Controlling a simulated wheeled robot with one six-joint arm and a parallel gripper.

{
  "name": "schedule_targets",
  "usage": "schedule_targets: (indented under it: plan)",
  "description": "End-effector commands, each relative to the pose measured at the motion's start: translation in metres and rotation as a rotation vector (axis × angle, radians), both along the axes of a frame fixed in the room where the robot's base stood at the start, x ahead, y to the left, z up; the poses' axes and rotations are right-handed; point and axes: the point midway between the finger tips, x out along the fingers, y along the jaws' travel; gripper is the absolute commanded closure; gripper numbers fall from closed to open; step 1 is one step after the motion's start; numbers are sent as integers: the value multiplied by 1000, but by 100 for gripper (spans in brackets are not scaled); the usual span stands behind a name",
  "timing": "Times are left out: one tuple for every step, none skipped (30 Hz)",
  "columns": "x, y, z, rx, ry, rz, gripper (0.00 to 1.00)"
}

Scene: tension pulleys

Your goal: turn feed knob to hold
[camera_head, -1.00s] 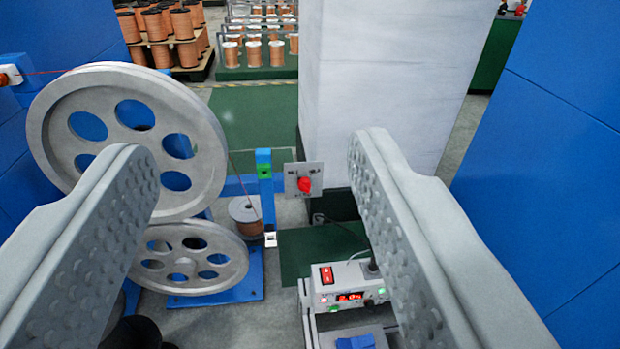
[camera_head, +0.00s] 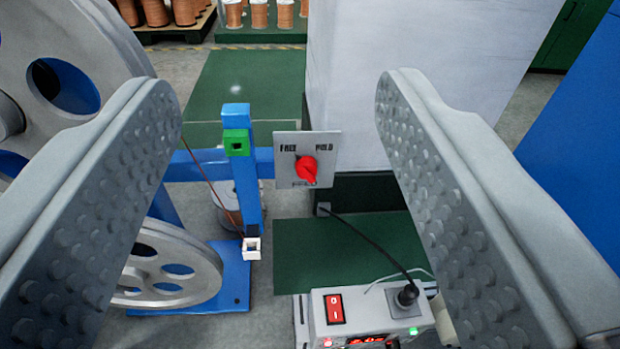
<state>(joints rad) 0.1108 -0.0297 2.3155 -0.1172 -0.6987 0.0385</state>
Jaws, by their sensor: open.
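The red feed knob (camera_head: 307,168) sits on a grey square plate (camera_head: 330,147) fixed beside a blue post. The plate carries the words FREE at upper left and HOLD at upper right, with a further label partly hidden below the knob. The knob is tilted; which label its pointer marks is hard to tell. My gripper (camera_head: 280,85) is open and empty. Its two grey, studded fingers stand wide apart at left and right, with the knob and plate showing between them, farther off and untouched.
Grey pulley wheels (camera_head: 178,284) stand at left, partly behind the left finger. A blue post (camera_head: 243,185) with a green block stands left of the plate. A control box (camera_head: 365,310) with a red switch and cable is below. A pale column (camera_head: 420,90) rises behind.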

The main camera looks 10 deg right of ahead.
Motion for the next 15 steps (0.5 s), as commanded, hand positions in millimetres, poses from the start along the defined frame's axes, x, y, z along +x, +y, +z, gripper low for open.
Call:
schedule_targets:
  plan:
    - [9, -3, -15, 0, 6, 1, 45]
    - [14, -4, -23, 1, 5, 2, 45]
    - [20, -6, -33, 1, 4, 3, 45]
    - [25, -8, -41, 2, 3, 4, 45]
    - [29, -10, -49, 2, 3, 4, 45]
    - [35, -12, -59, 3, 2, 5, 45]
    - [39, -13, -67, 4, 1, 6, 45]
    - [43, -15, -75, 5, 1, 7, 45]
    - [48, -17, -86, 6, -1, 8, 45]
    - [51, -18, -95, 7, 0, 9, 45]
    - [55, -19, -103, 8, -1, 11, 45]
    - [59, -21, -114, 10, -2, 12, 45]
    - [62, -22, -123, 11, -2, 14, 45]
    - [65, -23, -131, 12, -4, 15, 45]
    - [69, -25, -143, 14, -3, 17, 45]
